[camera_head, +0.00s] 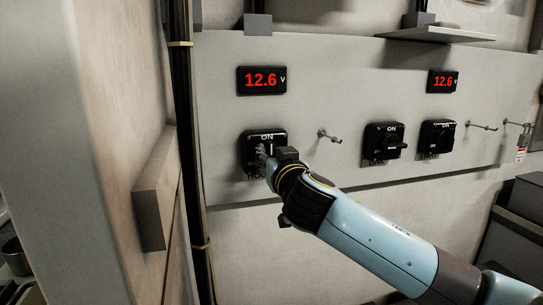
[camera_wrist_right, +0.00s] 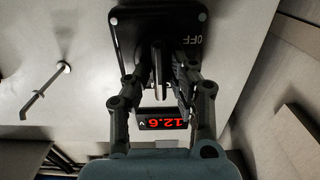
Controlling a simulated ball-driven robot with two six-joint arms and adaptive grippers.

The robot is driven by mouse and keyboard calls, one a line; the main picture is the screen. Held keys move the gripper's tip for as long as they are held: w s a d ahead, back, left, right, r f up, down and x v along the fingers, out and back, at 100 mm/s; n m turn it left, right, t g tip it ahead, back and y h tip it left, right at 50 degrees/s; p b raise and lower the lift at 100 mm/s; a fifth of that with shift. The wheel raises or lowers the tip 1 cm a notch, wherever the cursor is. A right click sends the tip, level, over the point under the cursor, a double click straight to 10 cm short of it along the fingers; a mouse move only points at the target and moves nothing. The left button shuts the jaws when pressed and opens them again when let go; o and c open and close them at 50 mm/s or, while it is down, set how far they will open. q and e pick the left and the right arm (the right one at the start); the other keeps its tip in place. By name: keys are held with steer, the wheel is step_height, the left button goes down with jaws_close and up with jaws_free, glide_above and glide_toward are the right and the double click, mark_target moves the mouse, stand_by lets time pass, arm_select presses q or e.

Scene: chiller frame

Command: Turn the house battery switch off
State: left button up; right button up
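The house battery switch (camera_head: 251,139) is a black square panel below the left voltage display, with "ON" at its top and a partly covered label below. My right gripper (camera_head: 268,156) is in front of it and hides much of its dial. In the right wrist view, the switch's dark handle (camera_wrist_right: 158,62) stands upright in the picture, and "OFF" shows to its right on the plate (camera_wrist_right: 125,24). The two fingers of the right gripper (camera_wrist_right: 159,84) are apart, one on each side of the handle, with gaps visible. My left gripper is not in view.
Two similar switches (camera_head: 376,151) (camera_head: 429,135) sit further right on the panel. A metal hook (camera_head: 327,135) sticks out beside the house switch. A wooden block (camera_head: 156,190) and a dark vertical post (camera_head: 184,120) stand at left. A shelf (camera_head: 436,34) juts out above.

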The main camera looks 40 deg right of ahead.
jaws_close()
steer(key=shift+n, duration=0.4)
steer(key=n+p, duration=0.1)
steer(key=n, duration=0.4)
steer(key=n+p, duration=0.1)
steer(key=n, duration=0.5)
steer(key=n+p, duration=0.1)
steer(key=n, duration=0.5)
steer(key=shift+w+a+f+p, duration=0.2)
steer(key=shift+a+f+p, duration=0.1)
steer(key=shift+a+f, duration=0.1)
